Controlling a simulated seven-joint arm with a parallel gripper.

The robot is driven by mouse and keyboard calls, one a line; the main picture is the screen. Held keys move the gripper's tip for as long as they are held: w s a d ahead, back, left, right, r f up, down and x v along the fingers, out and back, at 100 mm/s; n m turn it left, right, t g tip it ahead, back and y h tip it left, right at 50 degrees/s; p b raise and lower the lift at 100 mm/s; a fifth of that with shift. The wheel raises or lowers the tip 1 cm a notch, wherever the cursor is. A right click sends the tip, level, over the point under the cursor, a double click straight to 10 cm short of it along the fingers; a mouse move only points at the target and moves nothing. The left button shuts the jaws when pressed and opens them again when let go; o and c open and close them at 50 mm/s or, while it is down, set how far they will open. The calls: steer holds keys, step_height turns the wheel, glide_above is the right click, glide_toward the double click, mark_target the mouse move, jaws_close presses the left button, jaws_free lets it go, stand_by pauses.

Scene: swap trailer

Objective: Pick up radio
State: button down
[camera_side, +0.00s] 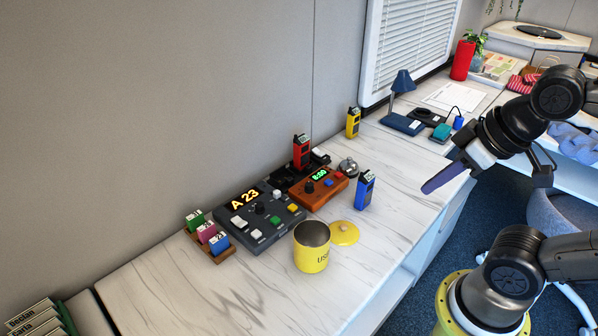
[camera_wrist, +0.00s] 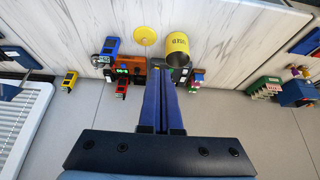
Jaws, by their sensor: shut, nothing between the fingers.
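Three handheld radios stand upright on the marble counter (camera_side: 170,285): a red radio (camera_side: 301,152), a yellow radio (camera_side: 353,123) and a blue radio (camera_side: 365,190). In the wrist view the blue radio (camera_wrist: 112,44), yellow radio (camera_wrist: 69,80) and red radio (camera_wrist: 121,86) also show. My gripper (camera_side: 424,190) is in the air to the right of the blue radio, apart from everything. In the wrist view its two blue fingers (camera_wrist: 168,85) lie close together with nothing visible between them.
A yellow canister (camera_side: 311,252) stands at the counter's front with its yellow lid (camera_side: 344,233) beside it. Behind are a grey console (camera_side: 258,220), an orange clock box (camera_side: 318,187), a bell (camera_side: 348,167) and colored blocks (camera_side: 207,234). A blue lamp (camera_side: 402,100) stands farther back. The counter's left front is clear.

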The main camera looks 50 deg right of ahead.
steer(key=shift+c, duration=2.2)
jaws_free()
